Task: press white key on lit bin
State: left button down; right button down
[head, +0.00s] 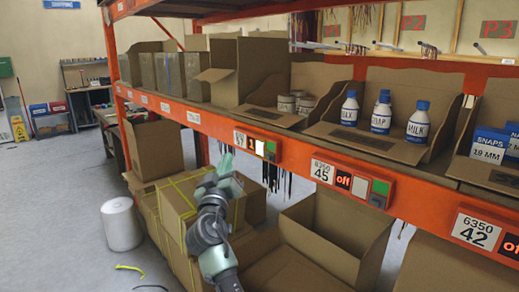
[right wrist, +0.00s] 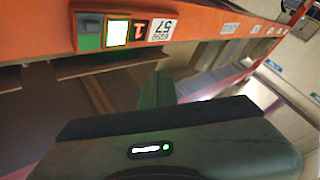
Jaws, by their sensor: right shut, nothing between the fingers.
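The lit bin's label module, beside a tag reading 57, is on the orange shelf beam. Its display (head: 250,144) shows a lit 1, with a bright white key (head: 260,148) and a green key (head: 271,151) to the right. In the right wrist view the white key (right wrist: 117,32) glows between the green key (right wrist: 89,41) and the display (right wrist: 140,31). My right gripper (head: 227,162) is shut and empty, just left of and below the module, apart from the white key. Its finger (right wrist: 156,90) shows below the beam in the wrist view. My left gripper is not in view.
A second module (head: 352,182) marked 45 reads off. Above the beam stand open boxes with white bottles (head: 381,113) and cans (head: 287,103). Below are cardboard boxes (head: 335,228). A white roll (head: 121,224) stands on the floor at left.

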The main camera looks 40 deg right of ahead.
jog(key=p, duration=0.2)
send_near(256, 144)
jog(key=shift+w+d+r, duration=0.25)
jog(key=shift+w+d, duration=0.1)
jog(key=shift+w, duration=0.35)
jog(key=shift+w+d+r, duration=0.25)
jog(key=shift+w+d, duration=0.15)
jog(key=shift+w, duration=0.35)
jog(key=shift+w+d+r, duration=0.25)
jog(key=shift+w+d, duration=0.1)
jog(key=shift+w, duration=0.35)
jog(key=shift+d, duration=0.1)
jog(key=shift+d, duration=0.35)
jog(key=shift+d+r+b, duration=0.1)
jog(key=shift+d+b, duration=0.2)
jog(key=shift+d, duration=0.1)
dwell(0.8)
jog(key=shift+a, duration=0.1)
jog(key=shift+a+b, duration=0.4)
jog(key=shift+a, duration=0.3)
